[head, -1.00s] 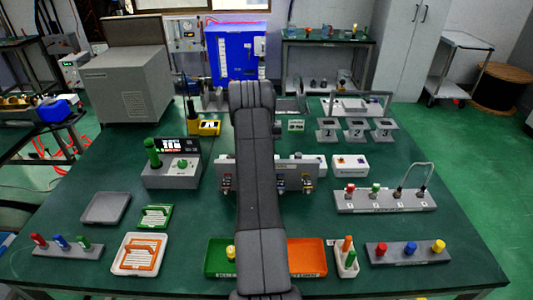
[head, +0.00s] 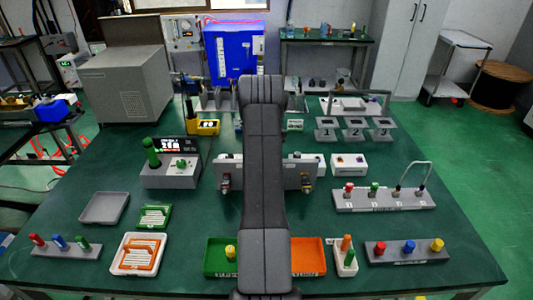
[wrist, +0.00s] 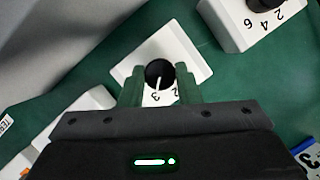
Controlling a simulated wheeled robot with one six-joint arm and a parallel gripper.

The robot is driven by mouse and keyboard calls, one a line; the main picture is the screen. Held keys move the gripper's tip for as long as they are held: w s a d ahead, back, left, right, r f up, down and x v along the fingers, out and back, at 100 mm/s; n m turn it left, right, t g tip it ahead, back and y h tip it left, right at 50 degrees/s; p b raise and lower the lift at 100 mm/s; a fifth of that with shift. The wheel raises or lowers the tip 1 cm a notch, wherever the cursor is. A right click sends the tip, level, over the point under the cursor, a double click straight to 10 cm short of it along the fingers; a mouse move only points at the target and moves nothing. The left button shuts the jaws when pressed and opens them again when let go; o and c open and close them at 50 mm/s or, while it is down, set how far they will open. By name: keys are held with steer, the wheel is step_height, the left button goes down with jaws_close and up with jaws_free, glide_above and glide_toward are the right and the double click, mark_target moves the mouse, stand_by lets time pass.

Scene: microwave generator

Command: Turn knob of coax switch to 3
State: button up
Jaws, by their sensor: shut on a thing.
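In the wrist view, the coax switch is a white box (wrist: 191,57) with a black round knob (wrist: 159,73) that has a white pointer line. The digits 3 and 2 show on the box below the knob. The pointer is turned toward the bottom of the picture, roughly at the 3; the exact alignment is hard to tell. My gripper (wrist: 160,84) has its green fingers on both sides of the knob, shut on it. In the head view, my arm hides the gripper and the switch.
Another white box (wrist: 238,22) with 2, 4 and 6 stands near the switch at upper right in the wrist view. Pale boxes lie at lower left. In the head view, a grey panel (head: 300,172) stands behind my arm, and a display unit (head: 172,165) stands left.

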stand_by(0.4)
steer(key=o, duration=1)
steer(key=v, duration=1.4)
steer(key=shift+a, duration=0.1)
steer(key=shift+f, duration=0.1)
steer(key=x, duration=1.3)
steer(key=shift+s+f, duration=0.15)
steer(key=shift+f, duration=0.2)
